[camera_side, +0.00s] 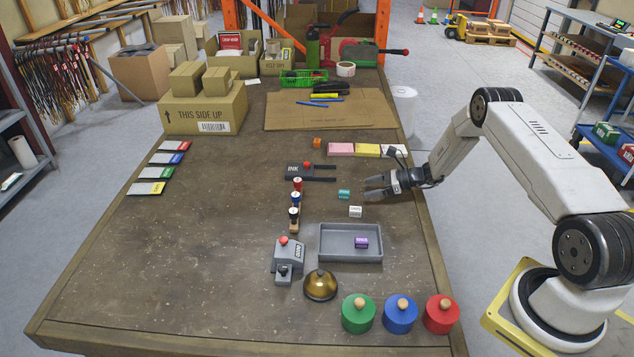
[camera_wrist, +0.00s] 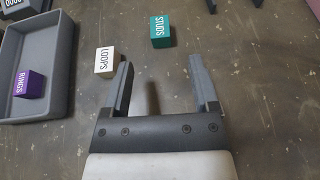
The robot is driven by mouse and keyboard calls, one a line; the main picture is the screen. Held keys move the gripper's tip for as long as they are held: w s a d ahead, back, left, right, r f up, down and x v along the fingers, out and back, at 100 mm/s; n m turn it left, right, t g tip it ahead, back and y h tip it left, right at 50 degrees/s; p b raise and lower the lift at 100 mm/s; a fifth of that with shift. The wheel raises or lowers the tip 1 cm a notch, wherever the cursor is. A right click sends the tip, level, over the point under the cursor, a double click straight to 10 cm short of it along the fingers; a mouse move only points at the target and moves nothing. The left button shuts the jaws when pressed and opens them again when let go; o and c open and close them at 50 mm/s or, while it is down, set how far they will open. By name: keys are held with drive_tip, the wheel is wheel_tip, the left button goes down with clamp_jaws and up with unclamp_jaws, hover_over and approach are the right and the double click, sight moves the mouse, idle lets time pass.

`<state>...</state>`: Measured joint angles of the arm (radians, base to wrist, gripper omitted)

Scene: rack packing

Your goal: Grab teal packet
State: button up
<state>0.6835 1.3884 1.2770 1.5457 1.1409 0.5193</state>
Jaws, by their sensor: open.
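The teal packet (camera_side: 344,194) is a small box lying on the table, left of my gripper (camera_side: 366,188) in the side view. In the wrist view the teal packet (camera_wrist: 161,31) reads "STUDS" and lies beyond my open fingers (camera_wrist: 160,78), apart from them. A white packet (camera_side: 355,211) lies near it; in the wrist view this white packet (camera_wrist: 106,60) reads "LOOPS" and shows close to the left finger. Whether they touch is unclear. My gripper holds nothing.
A grey tray (camera_side: 350,257) holds a purple packet (camera_side: 362,242). Stamps (camera_side: 295,205) on a stand and an ink device (camera_side: 299,172) stand left of the teal packet. An orange cube (camera_side: 317,143) and coloured pads (camera_side: 366,150) lie farther back. A brass bell (camera_side: 320,285) stands in front.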

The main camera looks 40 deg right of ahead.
sight(345, 192)
drive_tip(key=shift+x, duration=1.2)
drive_tip(key=shift+x, duration=2.65)
drive_tip(key=shift+r, duration=0.15)
clamp_jaws()
